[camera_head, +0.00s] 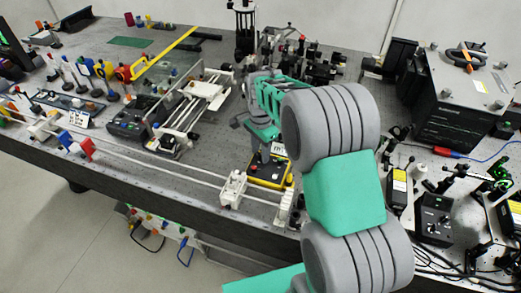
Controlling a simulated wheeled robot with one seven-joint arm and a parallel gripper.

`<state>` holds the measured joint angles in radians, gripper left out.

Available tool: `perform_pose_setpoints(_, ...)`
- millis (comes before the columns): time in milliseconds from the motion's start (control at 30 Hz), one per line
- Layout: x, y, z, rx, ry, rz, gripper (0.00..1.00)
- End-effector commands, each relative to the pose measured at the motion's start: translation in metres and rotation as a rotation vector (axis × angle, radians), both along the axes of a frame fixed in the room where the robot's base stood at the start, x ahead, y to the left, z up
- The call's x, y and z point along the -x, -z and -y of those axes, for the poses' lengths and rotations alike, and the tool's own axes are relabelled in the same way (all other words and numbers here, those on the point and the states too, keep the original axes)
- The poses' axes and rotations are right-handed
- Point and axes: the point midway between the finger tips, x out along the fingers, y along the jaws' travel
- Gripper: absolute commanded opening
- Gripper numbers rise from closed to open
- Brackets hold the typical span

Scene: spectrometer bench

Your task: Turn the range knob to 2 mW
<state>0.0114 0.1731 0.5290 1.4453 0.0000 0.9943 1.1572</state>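A small yellow and black box (277,180) with a pale label stands near the front edge of the bench. It looks like a meter, but its range knob and any markings are too small or hidden to read. My gripper (262,150) points down just over the back of this box. My wrist and gripper body cover part of the view there. The fingertips are too small to tell whether they are apart, shut, or touching a knob.
A white block (233,189) on a rail stands left of the box. A slide stage (195,103) and a dark instrument (130,124) lie further left. A black control box (436,217) with a knob stands at right. Optics crowd the bench behind my gripper.

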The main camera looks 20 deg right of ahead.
Motion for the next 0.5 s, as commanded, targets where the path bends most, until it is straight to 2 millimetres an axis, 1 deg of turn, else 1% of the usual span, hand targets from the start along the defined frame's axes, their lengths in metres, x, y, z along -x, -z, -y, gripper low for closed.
perform_pose_setpoints(33, 0.0000, -0.0001, 0.0000, 0.000, 0.000, 0.000, 0.39)
perform_pose_setpoints(67, 0.0000, -0.0001, 0.0000, 0.000, 0.000, 0.000, 0.36)
perform_pose_setpoints(500, 0.0000, -0.0005, 0.0000, 0.000, 0.000, 0.000, 0.00)
